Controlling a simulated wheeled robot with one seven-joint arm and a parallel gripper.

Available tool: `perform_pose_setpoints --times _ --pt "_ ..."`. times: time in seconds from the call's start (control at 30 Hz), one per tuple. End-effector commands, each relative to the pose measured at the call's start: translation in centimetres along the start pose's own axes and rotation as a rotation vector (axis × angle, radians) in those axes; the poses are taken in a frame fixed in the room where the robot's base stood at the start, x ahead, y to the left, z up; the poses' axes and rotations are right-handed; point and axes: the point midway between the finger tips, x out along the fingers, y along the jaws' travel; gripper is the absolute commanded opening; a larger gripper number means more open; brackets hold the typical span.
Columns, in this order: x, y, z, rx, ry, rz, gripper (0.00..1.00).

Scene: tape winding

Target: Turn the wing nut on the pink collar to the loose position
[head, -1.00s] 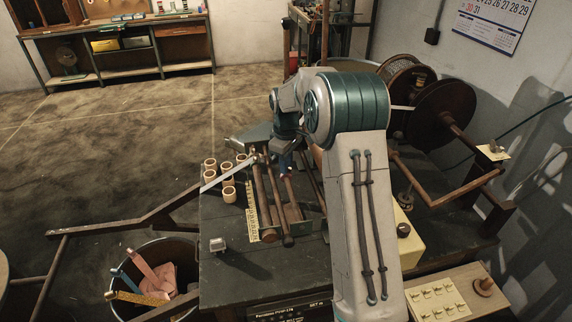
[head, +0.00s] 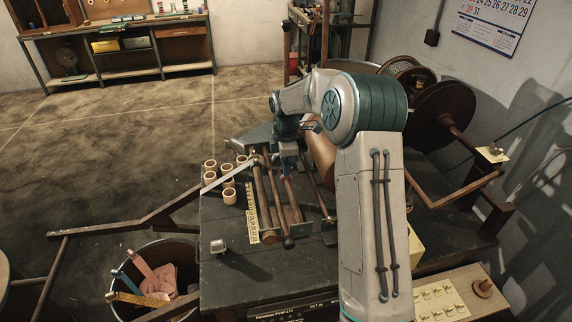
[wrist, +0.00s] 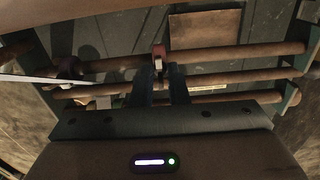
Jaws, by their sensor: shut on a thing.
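In the wrist view a pink-red collar (wrist: 158,51) sits around the upper of several brown rods. A small pale piece below it, which looks like its wing nut (wrist: 160,68), is between my fingertips. My gripper (wrist: 160,72) is shut on this piece, and the fingers partly hide it, so its exact angle cannot be told. In the head view my gripper (head: 288,174) points down among the rods, and the collar is too small to make out clearly. A dark purple collar (wrist: 70,67) sits further left on the same rod.
A pale strip (head: 228,176) crosses to the left end of the rods. Several tan cylinders (head: 229,196) stand left of the rod frame, near a yellow ruler (head: 252,215). A small metal block (head: 218,246) is on the front bench top, which is otherwise fairly clear.

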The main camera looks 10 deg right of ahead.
Motion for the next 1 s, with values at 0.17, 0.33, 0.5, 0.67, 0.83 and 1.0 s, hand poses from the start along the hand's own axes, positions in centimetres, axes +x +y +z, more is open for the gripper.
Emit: perform_pose_setpoints --times 0.17,0.33,0.5,0.67,0.83,1.0 --pt "-0.07 0.03 -0.07 -0.024 0.001 0.002 0.00" --pt "-0.06 0.03 -0.08 -0.029 0.001 0.002 0.00" --pt "-0.06 0.03 -0.08 -0.028 0.001 0.001 0.00" --pt "-0.05 0.02 -0.08 -0.027 0.001 0.001 0.36" --pt "-0.03 0.01 -0.05 -0.027 0.000 0.001 0.36" --pt "-0.50 0.06 -0.03 -0.026 0.000 0.002 0.36"
